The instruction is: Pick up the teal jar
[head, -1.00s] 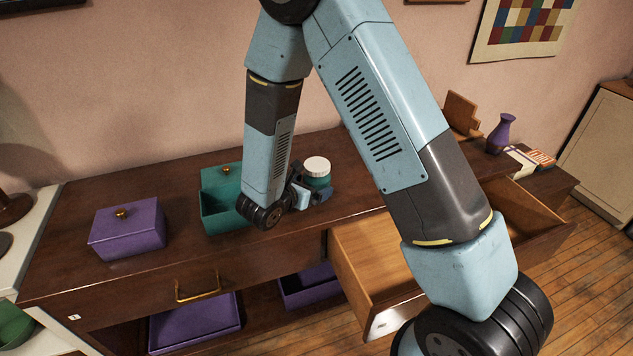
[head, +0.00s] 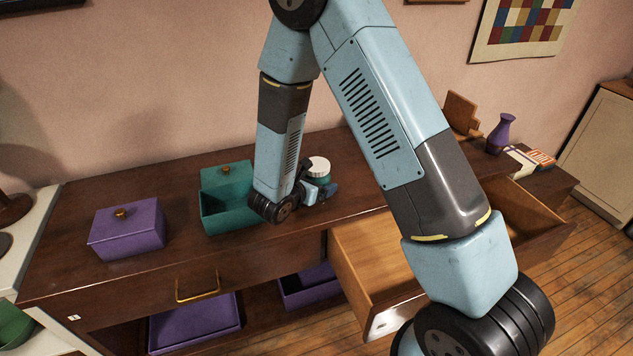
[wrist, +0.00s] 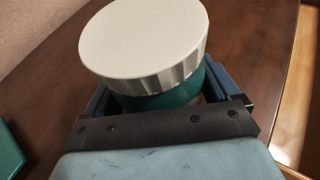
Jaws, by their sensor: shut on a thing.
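The teal jar has a white ribbed lid and stands upright at my gripper on the dark wooden cabinet top. In the head view its lid (head: 318,166) shows just past the end of my arm, with a little teal body below it. In the wrist view the teal jar (wrist: 165,98) is close up, its lid tilted in the picture. My gripper (head: 318,193) is shut on the jar, with a blue finger on each side of its body in the wrist view (wrist: 168,100). The jar's lower part is hidden, so I cannot tell whether it touches the top.
An open teal box (head: 228,208) stands left of my gripper, and a lidded purple box (head: 127,230) farther left. An open drawer (head: 375,265) juts out at the front. A purple vase (head: 501,133) and a small wooden stand (head: 460,113) are at the right.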

